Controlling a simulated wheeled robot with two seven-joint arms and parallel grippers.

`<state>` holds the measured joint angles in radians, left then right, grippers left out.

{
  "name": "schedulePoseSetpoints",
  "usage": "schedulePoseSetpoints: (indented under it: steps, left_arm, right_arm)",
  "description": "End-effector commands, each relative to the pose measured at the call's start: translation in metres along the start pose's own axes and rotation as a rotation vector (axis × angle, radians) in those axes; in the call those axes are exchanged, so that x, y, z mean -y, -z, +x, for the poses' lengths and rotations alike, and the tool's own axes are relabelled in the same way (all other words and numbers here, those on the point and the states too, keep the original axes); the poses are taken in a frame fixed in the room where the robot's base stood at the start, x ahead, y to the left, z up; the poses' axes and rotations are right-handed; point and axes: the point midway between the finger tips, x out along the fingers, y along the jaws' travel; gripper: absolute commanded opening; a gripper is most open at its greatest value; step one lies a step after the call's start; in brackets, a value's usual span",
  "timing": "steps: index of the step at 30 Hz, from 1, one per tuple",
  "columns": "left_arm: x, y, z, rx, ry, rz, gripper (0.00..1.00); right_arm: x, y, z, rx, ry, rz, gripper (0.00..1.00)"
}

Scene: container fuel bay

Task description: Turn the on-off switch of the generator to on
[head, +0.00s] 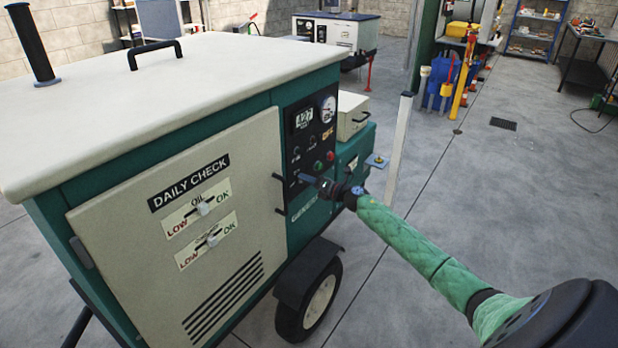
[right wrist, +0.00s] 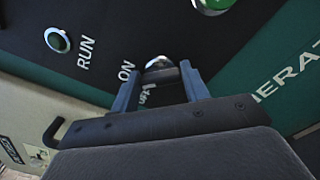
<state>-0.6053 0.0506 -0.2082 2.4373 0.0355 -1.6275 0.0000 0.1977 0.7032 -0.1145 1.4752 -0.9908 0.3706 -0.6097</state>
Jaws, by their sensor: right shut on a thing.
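The green and cream generator (head: 140,110) fills the left of the head view. Its black control panel (head: 311,130) faces right. My right gripper (head: 318,183) is at the panel's lower part and hides most of the switch there. In the right wrist view my right gripper (right wrist: 160,70) has a finger on each side of the metallic on-off switch (right wrist: 158,65) and is shut on it. The ON label (right wrist: 127,70) is left of the switch. I cannot tell which way the switch is set. My left gripper is not in view.
The panel has a round gauge (head: 328,108) and a red button (head: 330,155). A white post (head: 399,148) stands close behind my right arm. Open floor lies to the right.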

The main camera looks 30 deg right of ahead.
Motion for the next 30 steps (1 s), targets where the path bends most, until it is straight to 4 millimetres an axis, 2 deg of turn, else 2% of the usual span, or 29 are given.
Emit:
schedulePoseSetpoints:
  steps: [3, 12, 30]
  left_arm:
    - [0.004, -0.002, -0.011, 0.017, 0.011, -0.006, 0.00]
    - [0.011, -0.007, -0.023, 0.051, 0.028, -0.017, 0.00]
    - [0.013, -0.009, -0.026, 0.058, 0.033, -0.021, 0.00]
  right_arm:
    - [-0.001, -0.002, 0.000, 0.000, 0.001, 0.077, 0.23]
    - [0.001, -0.001, -0.001, 0.000, 0.001, 0.208, 0.23]
    - [0.002, -0.001, -0.001, 0.001, 0.001, 0.244, 0.23]
